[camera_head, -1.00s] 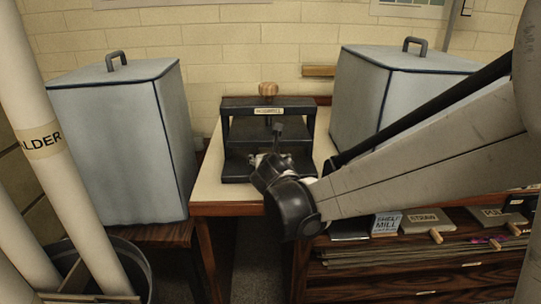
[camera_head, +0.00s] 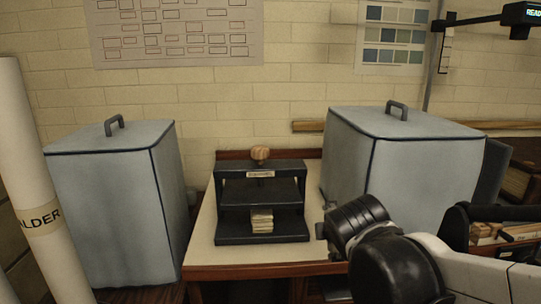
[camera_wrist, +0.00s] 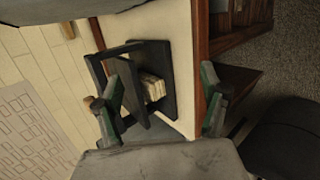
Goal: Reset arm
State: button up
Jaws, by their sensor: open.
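My gripper (camera_wrist: 161,84) is open in the wrist view, its two fingers wide apart with nothing held between them. In the head view my dark wrist and the arm are at lower right, and the gripper (camera_head: 327,226) shows only in part, its fingers mostly hidden behind the wrist. It is to the right of a black press (camera_head: 262,187) with a wooden knob and apart from it. A cream stack (camera_head: 262,221) sits on the press base, under its plate. In the wrist view the stack (camera_wrist: 152,88) and press (camera_wrist: 160,60) appear sideways beyond the fingers.
The press stands on a pale-topped wooden table (camera_head: 205,240). Large grey-blue covered boxes with handles stand at left (camera_head: 110,200) and right (camera_head: 400,155), the right one close behind my arm. A pale tube (camera_head: 30,190) marked ALDER is at far left.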

jog(key=s+d+r+m+g+p, duration=0.1)
jog(key=s+d+m+p, duration=0.1)
jog(key=s+m, duration=0.7)
jog(key=s+d+m+g+p, duration=0.2)
jog(key=s+d+m+p, duration=0.1)
jog(key=s+m, duration=0.6)
jog(key=shift+s+d+r+y, duration=0.15)
jog(key=shift+d+r+y, duration=0.25)
jog(key=shift+d, duration=0.1)
